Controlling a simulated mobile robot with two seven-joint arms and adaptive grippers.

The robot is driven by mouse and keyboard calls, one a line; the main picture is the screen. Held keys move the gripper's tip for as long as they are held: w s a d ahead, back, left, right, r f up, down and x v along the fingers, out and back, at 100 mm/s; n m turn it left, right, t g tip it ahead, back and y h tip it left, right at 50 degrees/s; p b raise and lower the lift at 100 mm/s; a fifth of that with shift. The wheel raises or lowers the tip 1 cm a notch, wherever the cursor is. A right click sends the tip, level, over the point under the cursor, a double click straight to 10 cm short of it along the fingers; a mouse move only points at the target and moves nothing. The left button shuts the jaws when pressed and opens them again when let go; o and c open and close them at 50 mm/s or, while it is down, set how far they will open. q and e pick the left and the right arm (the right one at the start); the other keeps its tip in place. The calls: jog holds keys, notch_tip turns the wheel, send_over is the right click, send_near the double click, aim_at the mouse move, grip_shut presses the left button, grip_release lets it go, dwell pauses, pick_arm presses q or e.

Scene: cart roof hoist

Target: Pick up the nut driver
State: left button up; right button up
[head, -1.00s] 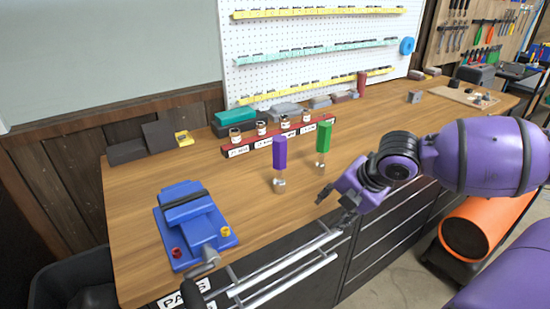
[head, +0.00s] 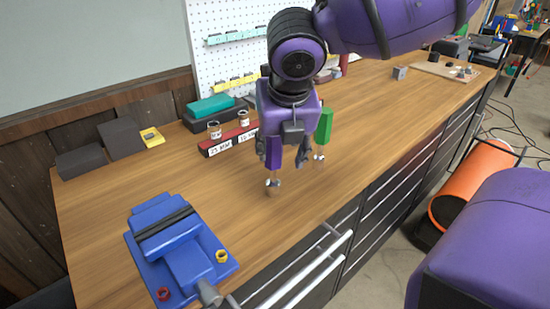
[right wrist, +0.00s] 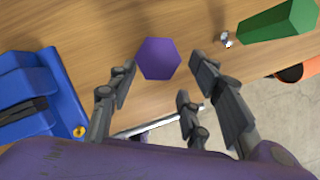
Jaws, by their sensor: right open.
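A tool with a purple handle (head: 273,154) and a metal lower end stands upright on the wooden bench. A similar tool with a green handle (head: 324,126) stands just to its right. I cannot tell which one is called the nut driver. My right gripper (head: 284,158) is open and points down at the purple tool, partly hiding it. In the right wrist view, the purple handle's hexagonal end (right wrist: 158,59) shows between the open fingers; I see no grip on it. The green handle (right wrist: 280,22) lies outside the fingers, to the right. My left gripper is not in view.
A blue vise (head: 172,243) sits at the bench's front left, with a yellow nut (head: 222,256) and a red nut (head: 163,294). A red rack (head: 215,147) with small jars stands behind the tools. The bench between vise and tools is clear.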

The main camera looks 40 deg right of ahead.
aim_at(275, 158)
jog(key=x, duration=0.3)
jog(key=b+x, duration=0.1)
jog(key=shift+w+a+f, duration=0.2)
jog(key=shift+w+f, duration=0.05)
jog(key=shift+w, duration=0.3)
jog(key=shift+s+r, duration=0.1)
jog(key=shift+c, duration=0.4)
grip_shut()
